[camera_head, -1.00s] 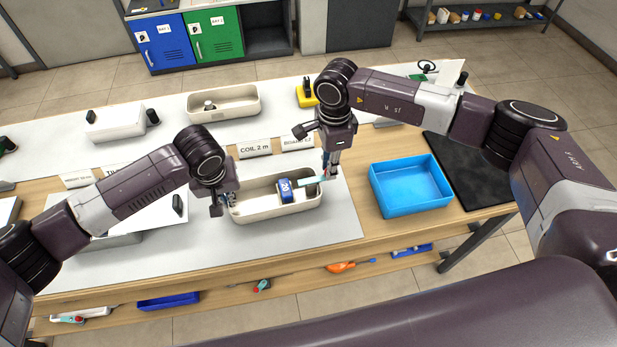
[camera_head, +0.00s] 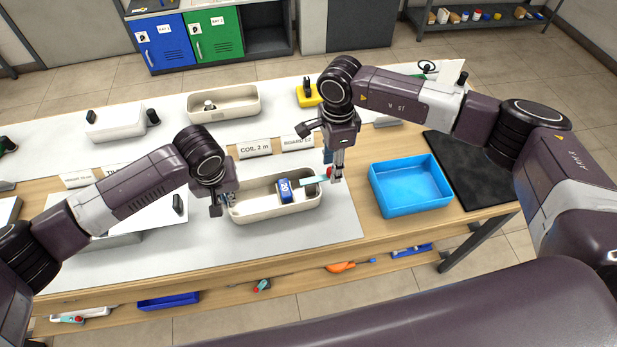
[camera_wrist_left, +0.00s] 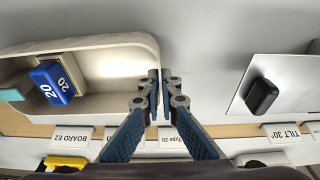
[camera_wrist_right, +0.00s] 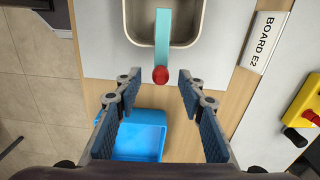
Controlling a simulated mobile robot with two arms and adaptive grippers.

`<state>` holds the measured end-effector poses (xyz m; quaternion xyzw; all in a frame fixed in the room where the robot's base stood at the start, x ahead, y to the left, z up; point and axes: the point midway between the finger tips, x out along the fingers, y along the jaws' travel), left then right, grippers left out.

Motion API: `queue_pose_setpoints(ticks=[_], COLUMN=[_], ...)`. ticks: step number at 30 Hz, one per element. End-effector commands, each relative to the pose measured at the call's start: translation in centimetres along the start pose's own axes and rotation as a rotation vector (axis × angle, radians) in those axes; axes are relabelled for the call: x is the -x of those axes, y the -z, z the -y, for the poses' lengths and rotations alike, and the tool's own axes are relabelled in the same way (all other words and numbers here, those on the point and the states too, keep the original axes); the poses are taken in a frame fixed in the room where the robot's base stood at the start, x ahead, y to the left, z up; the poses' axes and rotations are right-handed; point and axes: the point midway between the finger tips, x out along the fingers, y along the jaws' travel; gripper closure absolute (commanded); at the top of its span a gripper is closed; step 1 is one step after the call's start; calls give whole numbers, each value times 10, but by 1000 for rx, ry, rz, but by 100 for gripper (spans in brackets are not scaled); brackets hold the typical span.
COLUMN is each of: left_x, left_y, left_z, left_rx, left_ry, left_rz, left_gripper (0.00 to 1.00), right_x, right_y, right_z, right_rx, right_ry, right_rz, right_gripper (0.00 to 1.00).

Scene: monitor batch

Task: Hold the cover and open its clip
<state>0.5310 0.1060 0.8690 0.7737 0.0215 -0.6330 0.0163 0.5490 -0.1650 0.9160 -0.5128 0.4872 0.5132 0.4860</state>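The cover appears to be the cream tray-like shell (camera_head: 275,215) on the bench. Inside it sits a blue block marked 20 (camera_head: 284,190). A teal lever (camera_head: 313,180) runs from the block over the shell's right end, ending in a red knob (camera_wrist_right: 160,75); these look like the clip. My left gripper (camera_head: 230,200) is at the shell's left end; in the left wrist view its fingers (camera_wrist_left: 160,95) are closed together on the end wall. My right gripper (camera_head: 337,177) is open; in the right wrist view the red knob shows between its spread fingertips (camera_wrist_right: 158,82).
A blue tray (camera_head: 410,186) stands right of the shell, near my right gripper. A BOARD E2 label (camera_wrist_right: 262,42), a second cream tray (camera_head: 224,103) and a yellow box (camera_head: 308,96) lie behind. A black mat (camera_head: 470,170) covers the bench's right end.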

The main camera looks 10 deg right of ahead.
Motion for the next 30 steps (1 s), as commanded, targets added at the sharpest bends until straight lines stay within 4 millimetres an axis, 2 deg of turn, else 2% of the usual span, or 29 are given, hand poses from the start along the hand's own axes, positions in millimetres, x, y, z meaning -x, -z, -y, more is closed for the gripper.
queue_pose_setpoints(ticks=[15, 21, 30], left_x=[0, 0, 0], left_y=[0, 0, 0], left_z=[-2, -2, -2], left_rx=[-2, -2, -2], left_ry=[-3, -4, -4], left_rz=[0, 0, 0], left_gripper=[100, 100, 100], right_x=[98, 114, 116], right_y=[0, 0, 0], right_z=[1, 1, 0], right_rx=[-1, -1, -1], right_ry=[4, 2, 1], right_rz=[0, -1, 0], right_gripper=[64, 64, 64])
